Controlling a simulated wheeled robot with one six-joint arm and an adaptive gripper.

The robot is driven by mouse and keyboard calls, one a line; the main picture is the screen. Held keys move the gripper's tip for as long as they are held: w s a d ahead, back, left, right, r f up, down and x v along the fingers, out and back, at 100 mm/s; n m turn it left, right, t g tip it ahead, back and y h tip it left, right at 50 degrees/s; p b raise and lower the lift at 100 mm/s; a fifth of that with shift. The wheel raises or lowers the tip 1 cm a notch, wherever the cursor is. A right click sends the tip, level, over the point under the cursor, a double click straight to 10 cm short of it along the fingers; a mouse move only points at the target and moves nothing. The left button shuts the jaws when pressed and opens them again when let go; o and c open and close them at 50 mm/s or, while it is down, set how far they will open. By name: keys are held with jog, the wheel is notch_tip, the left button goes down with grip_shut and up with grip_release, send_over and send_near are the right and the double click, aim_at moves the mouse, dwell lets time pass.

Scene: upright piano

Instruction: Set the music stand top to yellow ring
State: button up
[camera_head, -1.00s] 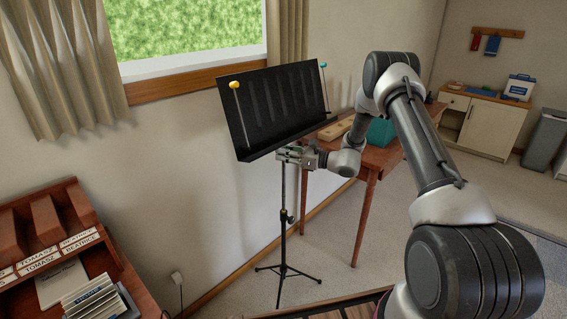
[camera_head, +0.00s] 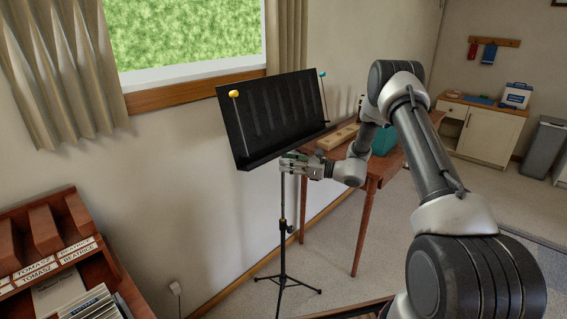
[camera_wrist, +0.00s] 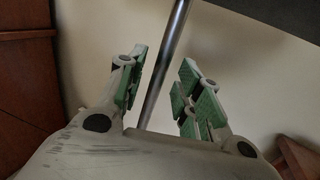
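The black music stand top (camera_head: 268,118) is tilted, with a yellow knob (camera_head: 234,94) at its upper left and a teal knob (camera_head: 322,74) at its upper right. Its dark pole (camera_head: 282,205) stands on a tripod. My gripper (camera_head: 288,164) is at the upper pole, just below the top's lower edge. In the wrist view my gripper (camera_wrist: 160,85) is open, with green-padded fingers on either side of the shiny pole (camera_wrist: 169,45). I cannot tell whether a finger touches it. I cannot make out a yellow ring on the pole.
A wooden rack with name labels (camera_head: 35,262) is at the lower left. The wall and window are close behind the stand. Open carpet lies around the tripod.

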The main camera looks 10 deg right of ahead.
jog(key=v, duration=0.9)
jog(key=shift+s+d, duration=0.25)
jog(key=shift+d, duration=0.1)
